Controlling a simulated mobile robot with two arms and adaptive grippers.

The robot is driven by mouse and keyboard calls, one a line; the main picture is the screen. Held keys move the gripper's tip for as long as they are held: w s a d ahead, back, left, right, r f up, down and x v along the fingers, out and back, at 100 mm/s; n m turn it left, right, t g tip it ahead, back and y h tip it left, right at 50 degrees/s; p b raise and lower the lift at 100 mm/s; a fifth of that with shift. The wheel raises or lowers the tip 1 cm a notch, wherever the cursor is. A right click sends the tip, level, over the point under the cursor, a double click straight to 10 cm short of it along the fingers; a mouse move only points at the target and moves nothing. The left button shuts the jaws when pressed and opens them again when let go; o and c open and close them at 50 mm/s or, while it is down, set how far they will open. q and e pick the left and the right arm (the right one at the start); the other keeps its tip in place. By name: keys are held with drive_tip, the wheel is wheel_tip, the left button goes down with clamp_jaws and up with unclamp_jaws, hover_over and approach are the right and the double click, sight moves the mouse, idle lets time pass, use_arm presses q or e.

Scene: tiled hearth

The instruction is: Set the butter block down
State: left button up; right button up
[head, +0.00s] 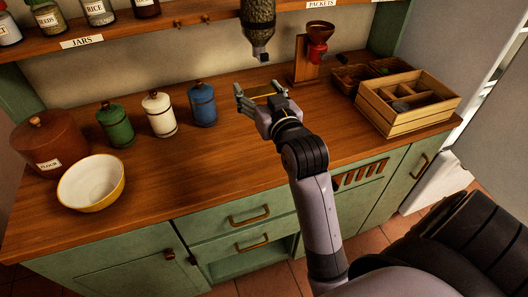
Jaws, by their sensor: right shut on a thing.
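My right gripper (258,93) reaches over the wooden counter, right of the blue canister, and is shut. A thin yellow edge (265,96) shows between its fingers; this looks like the butter block, mostly hidden by the gripper. I cannot tell whether the block touches the counter. My left gripper is not in view.
The wooden counter (240,160) is clear in front of the blue (203,105), white (159,115) and green (117,126) canisters. A flour pot (48,143) and bowl (91,183) stand left. A wooden crate (412,122) and a grinder (306,60) stand right. A dark textured object (258,28) hangs above.

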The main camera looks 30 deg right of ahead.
drive_tip(key=b, duration=0.1)
hover_over(259, 158)
wheel_tip(259, 158, down, 14)
drive_tip(key=shift+f, duration=0.1)
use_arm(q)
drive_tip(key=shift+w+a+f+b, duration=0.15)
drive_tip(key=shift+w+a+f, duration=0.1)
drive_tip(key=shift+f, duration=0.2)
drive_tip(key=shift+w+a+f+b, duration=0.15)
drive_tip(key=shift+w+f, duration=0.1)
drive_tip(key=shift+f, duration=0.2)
use_arm(e)
drive_tip(key=shift+f, duration=2.7)
drive_tip(key=o, duration=1.2)
drive_tip(key=shift+f, duration=0.15)
